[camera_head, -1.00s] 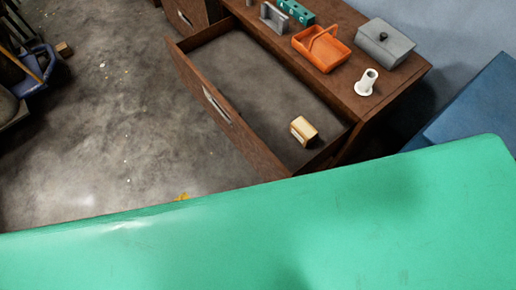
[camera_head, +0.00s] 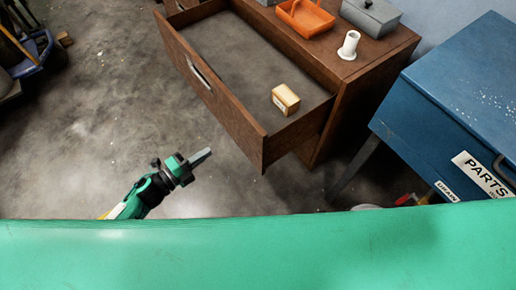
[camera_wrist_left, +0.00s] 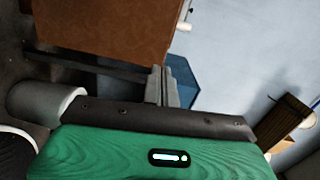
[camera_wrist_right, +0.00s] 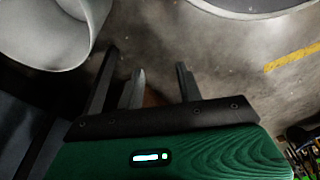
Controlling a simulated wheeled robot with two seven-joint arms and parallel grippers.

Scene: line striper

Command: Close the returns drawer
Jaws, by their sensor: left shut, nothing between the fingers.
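The brown wooden drawer (camera_head: 225,112) stands pulled out of its cabinet (camera_head: 352,88) in the head view, with a pale metal handle (camera_head: 199,72) on its front. A small tan box (camera_head: 286,99) lies inside, towards the near end. My left gripper (camera_head: 204,156) is shut and empty, in front of the drawer front and apart from it, with its fingers pointing right. Its closed fingers (camera_wrist_left: 164,86) also show in the left wrist view, with a brown wooden surface beyond. My right gripper (camera_wrist_right: 160,86) shows only in its wrist view, its fingers apart and empty above the floor.
On the cabinet top are an orange basket (camera_head: 305,17), a grey lidded box (camera_head: 371,16) and a white cylindrical piece (camera_head: 349,45). A blue cabinet marked PARTS (camera_head: 440,110) stands to the right. Concrete floor (camera_head: 105,120) is clear left of the drawer.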

